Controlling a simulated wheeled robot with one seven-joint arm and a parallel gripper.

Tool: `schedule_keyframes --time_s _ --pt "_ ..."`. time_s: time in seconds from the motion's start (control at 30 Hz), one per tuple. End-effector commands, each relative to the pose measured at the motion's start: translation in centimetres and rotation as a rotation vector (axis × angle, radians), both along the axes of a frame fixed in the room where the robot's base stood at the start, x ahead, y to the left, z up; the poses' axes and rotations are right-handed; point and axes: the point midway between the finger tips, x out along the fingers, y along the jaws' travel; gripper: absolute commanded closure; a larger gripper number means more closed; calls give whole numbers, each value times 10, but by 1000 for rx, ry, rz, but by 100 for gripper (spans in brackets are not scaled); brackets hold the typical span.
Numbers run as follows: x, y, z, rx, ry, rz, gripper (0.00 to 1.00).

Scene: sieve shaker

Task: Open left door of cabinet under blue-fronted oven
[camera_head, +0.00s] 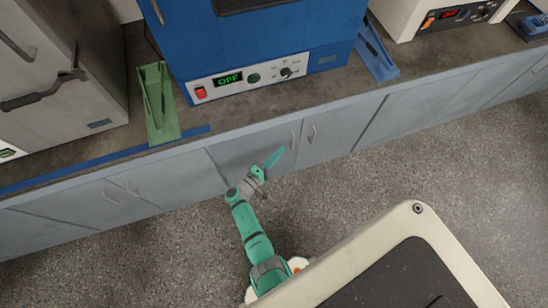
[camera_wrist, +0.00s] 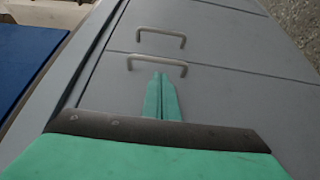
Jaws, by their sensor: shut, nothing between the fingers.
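The blue-fronted oven (camera_head: 262,38) stands on the counter, with the cabinet beneath it. The cabinet's left door (camera_head: 238,150) looks closed; it is the lower panel in the wrist view (camera_wrist: 225,105). Its bar handle (camera_head: 293,139) is near the door's right edge and shows in the wrist view (camera_wrist: 145,58). My gripper (camera_head: 278,156) is shut and empty, in front of the left door. In the wrist view its fingertips (camera_wrist: 159,76) point at the left handle, just short of the bar in the picture. I cannot tell whether they touch it.
The closed right door (camera_head: 338,128) has its own handle (camera_head: 313,134) close beside the left one. A green stand (camera_head: 158,105) and a blue stand (camera_head: 376,52) sit on the counter. The grey floor (camera_head: 170,250) in front of the cabinets is clear.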

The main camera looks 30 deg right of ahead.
Motion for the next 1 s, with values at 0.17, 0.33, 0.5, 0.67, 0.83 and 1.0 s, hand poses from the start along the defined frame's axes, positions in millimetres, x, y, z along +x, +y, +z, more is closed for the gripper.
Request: schedule_keyframes --time_s 0.17,0.33,0.5,0.67,0.83,1.0 --pt "8 -27 0 1 -1 -3 100" --pt "13 -40 0 1 -1 0 100" --pt "14 -45 0 1 -1 1 100" --pt "14 -45 0 1 -1 1 100" --pt "13 -45 0 1 -1 -2 100" --pt "5 -47 0 0 0 -33 100"
